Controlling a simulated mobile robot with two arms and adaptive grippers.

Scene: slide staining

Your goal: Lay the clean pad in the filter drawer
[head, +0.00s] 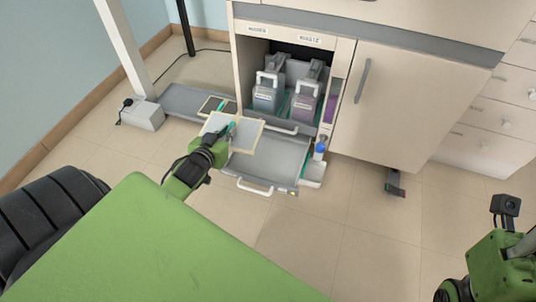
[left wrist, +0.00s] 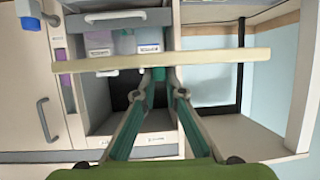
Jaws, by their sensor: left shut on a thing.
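A flat white pad with a cream border (head: 246,138) is held by my left gripper (head: 226,129), whose teal fingers are closed on its edge. In the left wrist view the pad (left wrist: 240,57) shows edge-on as a pale bar across the fingertips (left wrist: 155,78). The pad is tilted and hangs over the back left part of the pulled-out grey drawer (head: 272,169), covering part of it. The visible part of the drawer floor is bare. Of my right arm only a green part shows at the lower right; its fingers are not seen.
Two grey canisters (head: 265,97) (head: 303,105) with white handles stand in the cabinet behind the drawer. A grey shelf (head: 180,100) at the left bears another framed panel (head: 212,106). A blue-capped bottle (head: 320,150) stands at the drawer's right. The floor in front is clear.

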